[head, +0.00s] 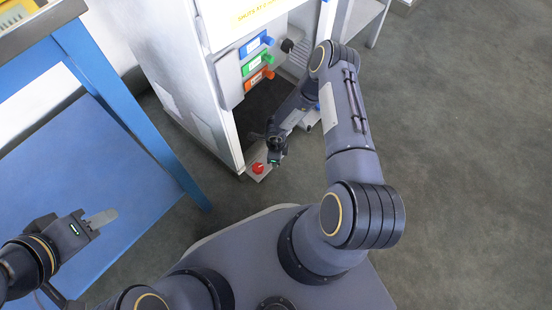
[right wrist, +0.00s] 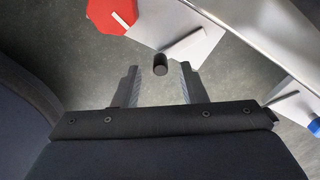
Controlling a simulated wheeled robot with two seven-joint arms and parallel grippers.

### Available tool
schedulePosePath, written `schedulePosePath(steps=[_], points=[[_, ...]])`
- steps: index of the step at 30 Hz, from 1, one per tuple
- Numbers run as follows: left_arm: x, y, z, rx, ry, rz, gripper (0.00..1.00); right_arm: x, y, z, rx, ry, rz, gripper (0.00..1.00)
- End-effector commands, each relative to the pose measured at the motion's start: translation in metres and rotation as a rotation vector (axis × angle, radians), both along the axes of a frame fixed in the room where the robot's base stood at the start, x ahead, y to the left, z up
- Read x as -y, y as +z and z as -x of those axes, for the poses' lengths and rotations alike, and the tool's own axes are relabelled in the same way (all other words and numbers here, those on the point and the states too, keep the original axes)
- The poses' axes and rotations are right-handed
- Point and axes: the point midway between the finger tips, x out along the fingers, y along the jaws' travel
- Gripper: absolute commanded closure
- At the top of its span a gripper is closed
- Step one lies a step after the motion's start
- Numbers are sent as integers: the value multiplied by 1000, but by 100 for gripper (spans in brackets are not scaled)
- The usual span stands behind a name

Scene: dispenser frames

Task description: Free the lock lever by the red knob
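The red knob (head: 258,168) sits low at the front corner of the dispenser cabinet. In the right wrist view it is a red eight-sided knob (right wrist: 112,14) with a white bar, at the top left. A dark round peg (right wrist: 160,64), which looks like the lever's grip, shows just beyond and between the fingertips. A pale grey flat piece (right wrist: 197,46) is beside it; whether they join is unclear. My right gripper (right wrist: 158,80) is open, its fingers either side of the peg's line, with nothing visibly gripped. My left gripper (head: 103,218) is far left; its finger opening is unclear.
The cabinet (head: 228,110) carries blue (head: 257,44), green (head: 258,62) and orange (head: 259,79) handles. A blue knob (right wrist: 315,125) shows at the right wrist view's right edge. A blue-framed table (head: 125,100) stands left. Grey floor (head: 460,150) is open at right.

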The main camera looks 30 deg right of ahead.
Motion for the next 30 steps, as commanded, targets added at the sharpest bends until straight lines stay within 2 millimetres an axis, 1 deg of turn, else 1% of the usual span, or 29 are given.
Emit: schedulePosePath(steps=[1,3,6,9,13,30], points=[[0,10,0,0,0,0,64,0,16,-1,1,0,0,62],[0,15,0,0,0,0,64,0,28,-1,1,0,0,62],[0,21,0,0,0,0,64,0,43,0,1,1,1,62],[0,25,0,0,0,0,64,0,52,0,0,1,0,62],[0,26,0,0,0,0,64,0,56,0,0,1,0,62],[0,26,0,0,0,0,64,0,56,0,-1,0,-1,62]])
